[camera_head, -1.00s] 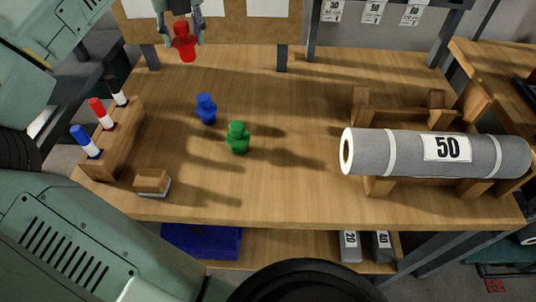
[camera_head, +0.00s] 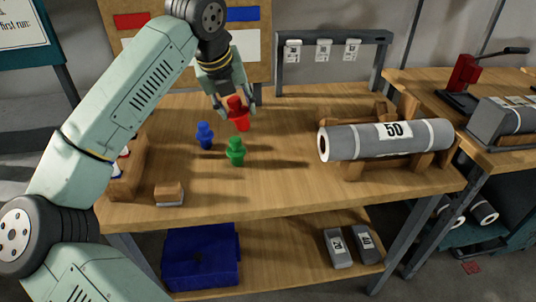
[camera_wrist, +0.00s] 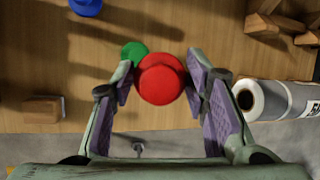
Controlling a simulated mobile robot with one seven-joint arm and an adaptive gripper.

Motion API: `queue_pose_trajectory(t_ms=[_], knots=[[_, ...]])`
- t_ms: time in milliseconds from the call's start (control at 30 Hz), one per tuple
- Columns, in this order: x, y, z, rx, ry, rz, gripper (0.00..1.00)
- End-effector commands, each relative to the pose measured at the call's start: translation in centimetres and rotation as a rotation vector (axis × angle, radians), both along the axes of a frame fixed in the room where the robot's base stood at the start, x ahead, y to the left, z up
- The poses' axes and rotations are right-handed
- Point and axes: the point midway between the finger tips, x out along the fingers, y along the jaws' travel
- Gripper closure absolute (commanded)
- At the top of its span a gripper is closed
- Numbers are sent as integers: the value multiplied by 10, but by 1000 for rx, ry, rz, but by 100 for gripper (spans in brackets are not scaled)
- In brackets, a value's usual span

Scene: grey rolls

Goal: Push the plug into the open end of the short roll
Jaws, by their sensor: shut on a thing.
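A red plug (camera_head: 238,116) is held between the fingers of my gripper (camera_head: 236,106), above the table and just behind the green plug in the head view. In the wrist view the red plug (camera_wrist: 161,80) sits between the purple finger pads (camera_wrist: 160,88). The grey roll marked 50 (camera_head: 385,140) lies in a wooden cradle to the right, its open end with a dark hole facing left. This open end (camera_wrist: 245,99) also shows at the right of the wrist view. My gripper is left of the roll and apart from it.
A blue plug (camera_head: 205,135) and a green plug (camera_head: 235,151) stand on the table (camera_head: 290,185). A wooden block (camera_head: 169,193) lies near the front edge. Table between plugs and cradle is clear.

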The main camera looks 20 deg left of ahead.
Motion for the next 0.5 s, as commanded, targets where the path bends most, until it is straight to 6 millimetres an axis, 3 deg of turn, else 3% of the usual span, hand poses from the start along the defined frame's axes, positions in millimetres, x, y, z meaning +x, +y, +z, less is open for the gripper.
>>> queue_pose_trajectory(t_ms=[100,200,500], knots=[[17,-32,-10,-187,-109,-76,86],[23,-49,-14,-345,-197,-107,86],[25,-74,-34,-785,-458,-97,86]])
